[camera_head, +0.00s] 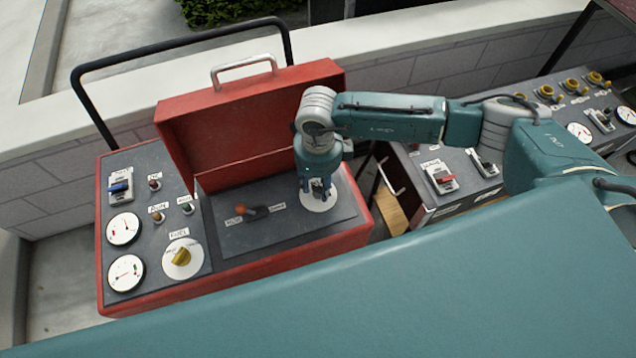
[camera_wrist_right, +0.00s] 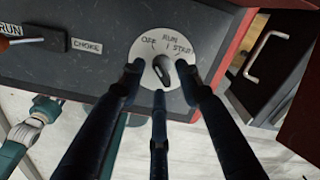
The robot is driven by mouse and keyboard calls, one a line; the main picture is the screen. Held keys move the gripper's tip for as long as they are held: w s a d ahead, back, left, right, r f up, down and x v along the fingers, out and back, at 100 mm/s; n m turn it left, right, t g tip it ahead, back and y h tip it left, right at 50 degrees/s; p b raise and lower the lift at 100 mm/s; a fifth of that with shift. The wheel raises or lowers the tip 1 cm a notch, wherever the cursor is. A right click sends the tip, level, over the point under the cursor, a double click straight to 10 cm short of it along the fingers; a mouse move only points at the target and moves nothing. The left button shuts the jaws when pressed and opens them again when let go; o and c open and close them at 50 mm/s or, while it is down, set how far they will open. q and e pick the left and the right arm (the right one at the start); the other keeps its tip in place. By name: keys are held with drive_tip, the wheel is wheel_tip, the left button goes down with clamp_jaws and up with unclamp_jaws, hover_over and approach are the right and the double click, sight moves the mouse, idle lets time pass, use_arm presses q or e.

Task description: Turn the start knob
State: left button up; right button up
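The start knob (camera_wrist_right: 161,72) is a small dark grip on a round white dial (camera_wrist_right: 182,46) marked OFF, RUN and START. The dial also shows in the head view (camera_head: 318,203), on the dark lower panel inside the red lidded box. My right gripper (camera_head: 318,186) points down over the dial. In the right wrist view its dark fingers (camera_wrist_right: 160,78) are spread around the knob, one on each side and one below, with gaps visible. Contact cannot be told. The fingers partly hide the dial.
The red lid (camera_head: 235,125) stands open behind the panel. An orange-tipped choke lever (camera_head: 250,211) sits left of the dial. A yellow fuel knob (camera_head: 181,256), gauges and switches fill the left panel. A second control panel (camera_head: 445,165) stands to the right, under my right arm.

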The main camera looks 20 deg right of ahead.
sight(318, 188)
wheel_tip(318, 188, up, 8)
drive_tip(key=shift+f, duration=0.25)
drive_tip(key=shift+s, duration=0.1)
idle(0.5)
